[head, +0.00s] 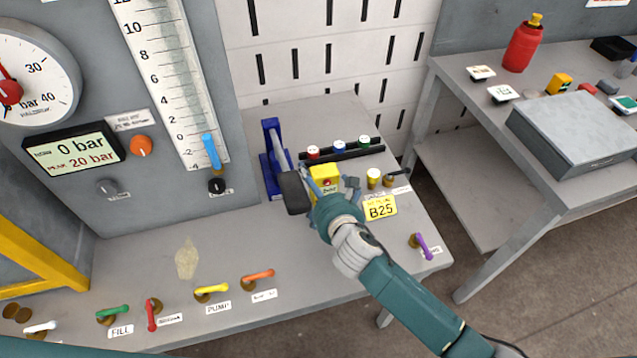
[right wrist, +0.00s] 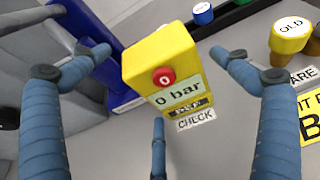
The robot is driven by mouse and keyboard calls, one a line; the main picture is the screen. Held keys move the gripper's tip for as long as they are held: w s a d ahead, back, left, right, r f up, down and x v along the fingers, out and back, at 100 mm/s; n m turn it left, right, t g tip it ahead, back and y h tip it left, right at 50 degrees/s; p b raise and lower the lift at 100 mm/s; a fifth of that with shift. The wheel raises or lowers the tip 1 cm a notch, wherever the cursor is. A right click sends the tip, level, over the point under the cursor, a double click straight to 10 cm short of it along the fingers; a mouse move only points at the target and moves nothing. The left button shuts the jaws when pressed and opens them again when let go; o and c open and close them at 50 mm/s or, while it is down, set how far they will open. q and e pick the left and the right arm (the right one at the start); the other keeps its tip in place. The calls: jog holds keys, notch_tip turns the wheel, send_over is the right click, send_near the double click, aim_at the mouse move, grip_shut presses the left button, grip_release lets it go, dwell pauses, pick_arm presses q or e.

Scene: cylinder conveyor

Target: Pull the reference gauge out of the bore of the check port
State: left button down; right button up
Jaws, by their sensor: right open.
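The reference gauge (head: 325,178) is a yellow block with a red button and a "0 bar" display. It stands at the CHECK label on the grey bench, and it also shows in the right wrist view (right wrist: 165,75). The bore of the check port is hidden under it. My right gripper (head: 331,190) is open at the gauge. In the right wrist view its blue fingers (right wrist: 155,85) are spread left, right and in front of the gauge, with visible gaps and no clear contact. My left gripper is not in view.
A blue stand with a dark-ended lever (head: 293,190) is close left of the gauge. A rack with red, blue and green caps (head: 339,147) stands behind. A yellow-capped plug (head: 373,177) and a B25 plate (head: 380,207) are to the right. Coloured valve handles line the bench front.

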jog(key=shift+w+a+f, duration=0.1)
jog(key=shift+w+f, duration=0.1)
jog(key=shift+w, duration=0.25)
jog(key=c, duration=1.3)
jog(key=o, duration=0.6)
jog(key=shift+c, duration=0.2)
jog(key=c, duration=1.1)
jog(key=shift+o, duration=0.2)
jog(key=shift+r+p, duration=0.35)
jog(key=shift+p, duration=0.05)
jog(key=shift+r, duration=0.15)
jog(key=shift+r, duration=0.1)
jog(key=shift+r+p, duration=0.3)
jog(key=shift+p, duration=0.5)
